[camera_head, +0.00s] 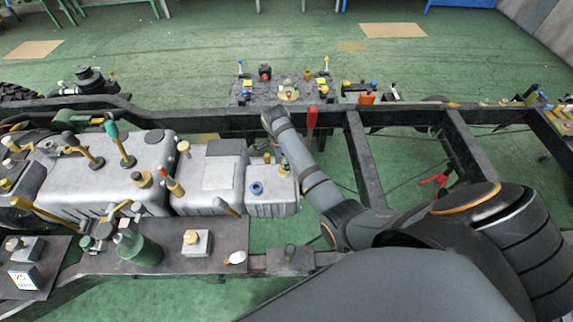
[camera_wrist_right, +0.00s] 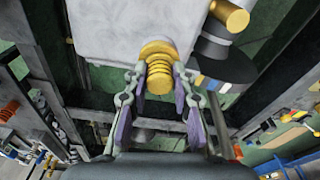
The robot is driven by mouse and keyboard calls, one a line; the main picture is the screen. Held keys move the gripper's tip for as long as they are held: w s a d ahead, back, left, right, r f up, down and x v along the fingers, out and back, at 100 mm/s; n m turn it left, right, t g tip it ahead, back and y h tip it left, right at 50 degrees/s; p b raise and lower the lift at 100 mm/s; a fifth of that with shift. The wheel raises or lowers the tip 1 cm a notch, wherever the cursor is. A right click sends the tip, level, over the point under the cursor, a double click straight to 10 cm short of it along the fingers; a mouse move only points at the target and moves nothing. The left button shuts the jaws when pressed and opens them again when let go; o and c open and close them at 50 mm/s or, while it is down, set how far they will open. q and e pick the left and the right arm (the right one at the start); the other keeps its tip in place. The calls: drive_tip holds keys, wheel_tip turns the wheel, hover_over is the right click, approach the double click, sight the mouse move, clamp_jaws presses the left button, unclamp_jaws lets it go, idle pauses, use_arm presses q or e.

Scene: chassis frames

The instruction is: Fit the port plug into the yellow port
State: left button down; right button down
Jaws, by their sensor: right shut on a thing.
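A gold ribbed plug (camera_wrist_right: 159,68) with a wide round flange shows in the right wrist view, and I take it to be the port plug. My right gripper (camera_wrist_right: 158,82) is shut on it, one finger on each side. The flange overlaps the lower edge of a pale block; I cannot tell whether they touch. In the head view my right arm reaches in from the right to the pale tank's right end, and its fingers are hard to make out. My left gripper is not in view.
A blue ring fitting (camera_head: 257,188) sits on the tank's right end. A red-handled lever (camera_head: 312,118) stands by the dark frame rail (camera_head: 400,117). The frame's right bays are mostly open over green floor.

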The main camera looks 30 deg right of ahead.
drive_tip(key=shift+s+r, duration=0.1)
drive_tip(key=shift+r, duration=0.05)
drive_tip(key=shift+a, duration=0.25)
drive_tip(key=c, duration=1.1)
unclamp_jaws()
drive_tip(key=shift+f, duration=0.2)
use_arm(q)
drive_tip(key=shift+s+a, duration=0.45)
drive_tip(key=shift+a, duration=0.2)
use_arm(e)
drive_tip(key=shift+r, duration=0.1)
